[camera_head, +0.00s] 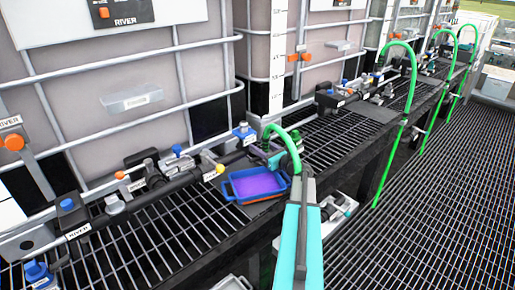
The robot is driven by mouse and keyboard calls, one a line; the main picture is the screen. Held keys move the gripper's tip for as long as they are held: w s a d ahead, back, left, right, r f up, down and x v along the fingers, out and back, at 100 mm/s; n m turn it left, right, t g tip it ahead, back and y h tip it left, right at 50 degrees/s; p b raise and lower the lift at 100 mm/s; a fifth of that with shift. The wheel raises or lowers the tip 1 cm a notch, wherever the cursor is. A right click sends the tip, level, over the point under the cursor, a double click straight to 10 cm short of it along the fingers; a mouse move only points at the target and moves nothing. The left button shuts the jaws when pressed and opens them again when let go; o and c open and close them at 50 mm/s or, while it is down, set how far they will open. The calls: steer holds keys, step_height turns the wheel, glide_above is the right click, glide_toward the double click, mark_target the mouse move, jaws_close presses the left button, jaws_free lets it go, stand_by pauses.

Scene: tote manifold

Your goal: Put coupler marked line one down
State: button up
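My arm reaches up from the bottom centre, and my gripper (303,168) is at its far end, beside the end of a green hose (280,130). The hose arches up next to the tank and comes down at my gripper. A small dark teal piece (277,160) shows at the hose end, just above the blue tray; it may be the coupler, but no line marking is legible on it. The fingers are too small and overlapped to tell whether they are shut on it.
A blue tray (229,189) with a purple inside sits on the black grated shelf (165,232) left of my gripper. A dark pipe with valves (185,180) runs along the caged tanks (130,97). More green hoses (393,160) hang at the right. The grated floor (430,200) is clear.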

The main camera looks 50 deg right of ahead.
steer(key=o, duration=0.3)
steer(key=shift+a+f, duration=0.15)
steer(key=shift+f, duration=0.4)
steer(key=shift+r+p, duration=0.3)
steer(key=shift+p, duration=0.05)
steer(key=shift+r+p, duration=0.35)
steer(key=shift+p, duration=0.2)
steer(key=s, duration=0.4)
steer(key=s+b, duration=0.1)
steer(key=s, duration=0.3)
steer(key=s+b, duration=0.1)
steer(key=s, duration=0.2)
steer(key=shift+s+a+r, duration=0.2)
steer(key=shift+s+a, duration=0.1)
steer(key=shift+s, duration=0.1)
steer(key=shift+s+r, duration=0.1)
